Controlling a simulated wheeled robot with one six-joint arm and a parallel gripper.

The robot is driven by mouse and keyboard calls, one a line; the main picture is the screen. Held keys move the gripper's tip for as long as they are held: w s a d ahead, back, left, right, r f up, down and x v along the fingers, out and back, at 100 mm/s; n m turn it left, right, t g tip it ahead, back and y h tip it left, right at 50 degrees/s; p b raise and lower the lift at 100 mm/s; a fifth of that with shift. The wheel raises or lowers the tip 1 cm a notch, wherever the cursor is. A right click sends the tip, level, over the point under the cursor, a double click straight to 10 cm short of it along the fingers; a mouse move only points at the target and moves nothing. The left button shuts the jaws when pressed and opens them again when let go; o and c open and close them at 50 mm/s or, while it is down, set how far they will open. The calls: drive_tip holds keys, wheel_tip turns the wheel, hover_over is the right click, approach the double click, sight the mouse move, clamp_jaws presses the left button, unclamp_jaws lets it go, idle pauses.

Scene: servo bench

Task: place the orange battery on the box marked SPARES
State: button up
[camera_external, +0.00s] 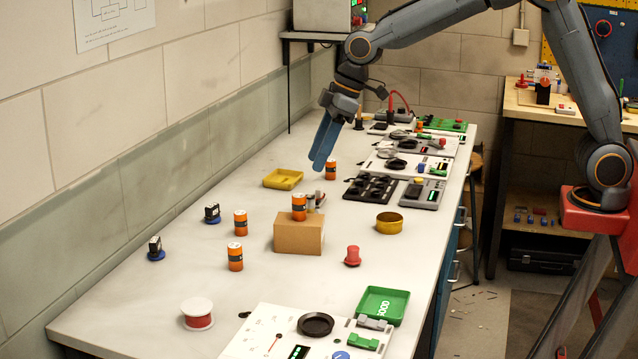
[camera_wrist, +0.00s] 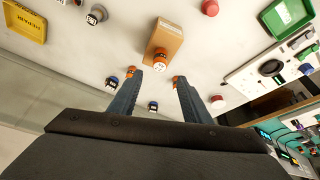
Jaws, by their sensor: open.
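The cardboard box (camera_external: 290,238) stands mid-bench; I cannot read a SPARES mark on it. It also shows in the wrist view (camera_wrist: 168,36). An orange battery (camera_external: 299,207) with a dark band stands upright on the box, also in the wrist view (camera_wrist: 161,56). Other similar orange batteries stand on the bench: two left of the box (camera_external: 240,223) (camera_external: 235,257), and one behind it (camera_external: 331,170). In the wrist view, two batteries (camera_wrist: 131,71) (camera_wrist: 175,79) are beside my finger tips, partly hidden. My gripper (camera_external: 321,160) is open and empty above the bench, behind the box (camera_wrist: 160,80).
A yellow tray (camera_external: 283,179), two dark servos (camera_external: 211,213) (camera_external: 156,249), a red knob (camera_external: 352,256), a brass ring (camera_external: 389,223) and a white-red spool (camera_external: 197,314) surround the box. A green tray (camera_external: 384,290) stands at front right. Wall lies left.

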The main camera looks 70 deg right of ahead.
drive_tip(key=s+d+f+m+g, duration=0.1)
drive_tip(key=s+d+f, duration=0.3)
drive_tip(key=s, duration=0.6)
drive_tip(key=s+d+f+m+g+h, duration=0.1)
drive_tip(key=s+d+f, duration=0.3)
drive_tip(key=s, duration=0.7)
drive_tip(key=s+d+f+m+g+h, duration=0.1)
drive_tip(key=s+d+f+m, duration=0.2)
drive_tip(key=s+f, duration=0.4)
drive_tip(key=s, duration=0.4)
drive_tip(key=shift+d+f, duration=0.2)
drive_tip(key=shift+d, duration=0.2)
